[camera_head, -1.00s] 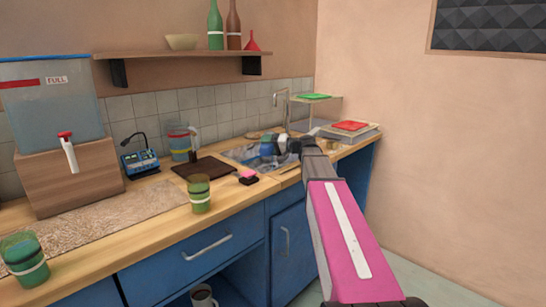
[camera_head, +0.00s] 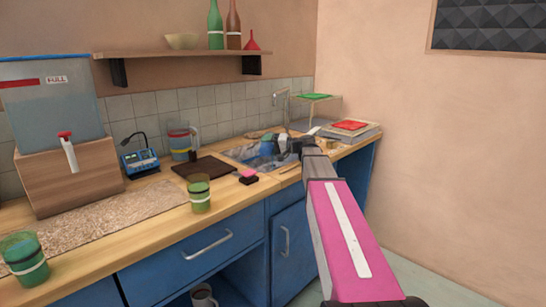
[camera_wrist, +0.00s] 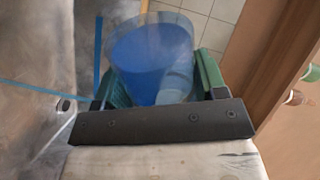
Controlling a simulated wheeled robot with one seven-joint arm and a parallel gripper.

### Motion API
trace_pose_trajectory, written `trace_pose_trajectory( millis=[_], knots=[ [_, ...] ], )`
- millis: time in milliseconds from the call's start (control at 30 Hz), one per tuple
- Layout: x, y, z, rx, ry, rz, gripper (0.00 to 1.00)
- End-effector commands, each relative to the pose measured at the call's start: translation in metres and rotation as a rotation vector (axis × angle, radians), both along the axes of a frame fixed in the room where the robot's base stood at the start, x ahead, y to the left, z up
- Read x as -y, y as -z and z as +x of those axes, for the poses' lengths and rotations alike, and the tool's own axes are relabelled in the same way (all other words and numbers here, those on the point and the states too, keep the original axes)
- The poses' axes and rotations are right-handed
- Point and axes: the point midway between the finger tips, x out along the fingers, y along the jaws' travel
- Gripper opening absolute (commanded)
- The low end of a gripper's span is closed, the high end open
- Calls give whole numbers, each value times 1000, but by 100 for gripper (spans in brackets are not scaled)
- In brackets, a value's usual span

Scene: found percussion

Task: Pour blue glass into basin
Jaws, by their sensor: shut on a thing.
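The blue glass (camera_wrist: 150,50) is clear with blue inside and sits between the green fingers of my gripper (camera_wrist: 155,85) in the wrist view. My gripper is shut on it. In the head view, my gripper (camera_head: 285,148) holds the blue glass (camera_head: 267,147) over the metal basin (camera_head: 239,154), with the glass partly hidden by the gripper. The basin's grey metal also fills the left of the wrist view (camera_wrist: 40,50). The glass looks tilted over; I cannot tell whether anything runs out. Thin blue strips show beside it there.
Two green glasses (camera_head: 199,196) (camera_head: 24,258) stand near the counter's front edge. A wooden shelf (camera_head: 180,53) hangs above.

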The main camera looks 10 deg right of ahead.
Motion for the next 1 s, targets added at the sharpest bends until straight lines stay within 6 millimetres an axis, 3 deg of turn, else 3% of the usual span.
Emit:
trace_pose_trajectory(
  millis=[1000],
  knots=[
    [2, 4, 5, -102, 0, 47, 30]
  ],
)
